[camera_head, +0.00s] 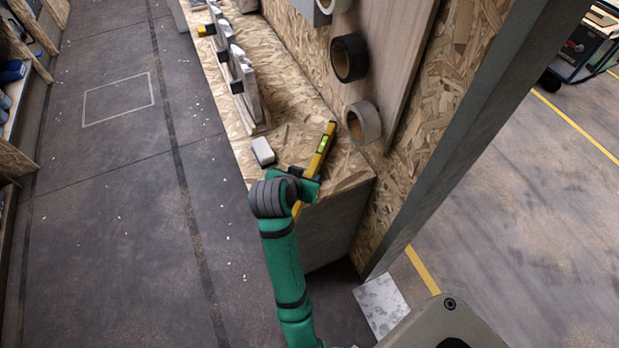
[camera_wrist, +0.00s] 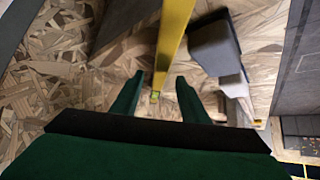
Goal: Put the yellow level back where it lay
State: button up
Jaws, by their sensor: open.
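The yellow level (camera_head: 322,150) is a long bar with a green vial, at the near right end of the chipboard bench top (camera_head: 290,135). My gripper (camera_head: 308,184) is over its near part, and a short yellow piece shows below the gripper. In the wrist view, the level (camera_wrist: 174,35) runs from the top edge down toward the gap between my two green fingers (camera_wrist: 157,95). The fingers are apart, with floor-like chipboard texture visible beside the level. Whether the level touches the bench along its whole length is hard to tell.
A small pale block (camera_head: 263,151) lies left of the level; a grey block also shows in the wrist view (camera_wrist: 212,45). A grey tape roll (camera_head: 364,122) and a black one (camera_head: 349,57) hang on the board at right. A rack (camera_head: 247,90) stands farther back.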

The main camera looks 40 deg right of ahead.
aim_at(309, 175)
jog(key=x, duration=0.5)
jog(key=shift+s+a, duration=0.1)
jog(key=shift+c, duration=0.3)
jog(key=c, duration=0.5)
grip_shut()
